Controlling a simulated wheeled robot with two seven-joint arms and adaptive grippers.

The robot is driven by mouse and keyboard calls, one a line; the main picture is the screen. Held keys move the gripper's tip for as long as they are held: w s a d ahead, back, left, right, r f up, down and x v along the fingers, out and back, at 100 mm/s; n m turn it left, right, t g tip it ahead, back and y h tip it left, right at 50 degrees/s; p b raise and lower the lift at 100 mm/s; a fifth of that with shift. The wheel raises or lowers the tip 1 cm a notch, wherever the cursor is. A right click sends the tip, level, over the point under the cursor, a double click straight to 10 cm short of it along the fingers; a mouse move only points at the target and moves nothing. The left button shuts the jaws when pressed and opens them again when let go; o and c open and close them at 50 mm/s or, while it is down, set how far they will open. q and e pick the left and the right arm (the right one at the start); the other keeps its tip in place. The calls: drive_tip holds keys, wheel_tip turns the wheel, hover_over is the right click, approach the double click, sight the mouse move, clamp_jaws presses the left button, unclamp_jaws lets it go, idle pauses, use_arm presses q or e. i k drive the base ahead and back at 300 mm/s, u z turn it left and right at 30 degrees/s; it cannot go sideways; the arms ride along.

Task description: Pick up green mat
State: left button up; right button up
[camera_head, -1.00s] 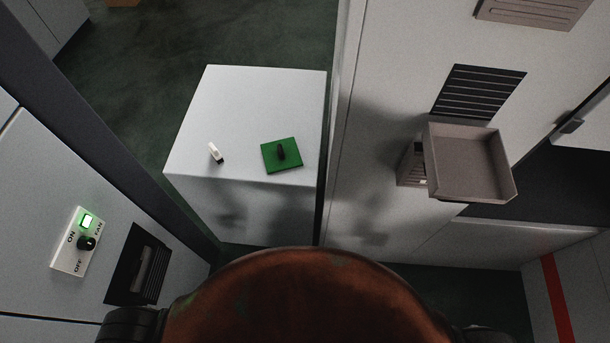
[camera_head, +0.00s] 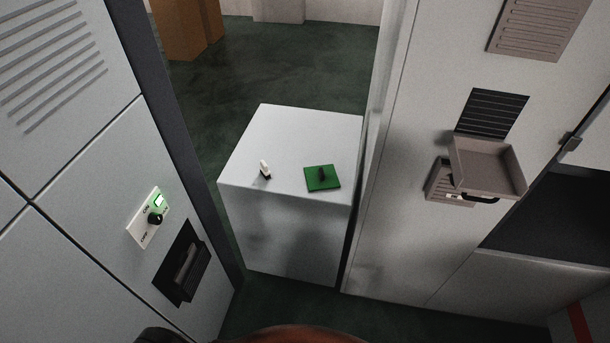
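The green mat (camera_head: 331,184) lies flat on top of a white box-shaped stand (camera_head: 305,132), near its front right edge. A small dark object (camera_head: 322,174) stands on the mat. Neither of my grippers shows in the head view, so their state cannot be seen.
A small white and black item (camera_head: 265,170) stands left of the mat. A left panel has a fan switch (camera_head: 150,217) and a recessed handle (camera_head: 183,263). A grey tray (camera_head: 488,168) juts from the right wall. Dark green floor (camera_head: 300,55) is open behind the stand.

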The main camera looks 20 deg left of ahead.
sight(324, 177)
drive_tip(key=u, duration=0.7)
drive_tip(key=i, duration=0.6)
drive_tip(key=u, duration=0.6)
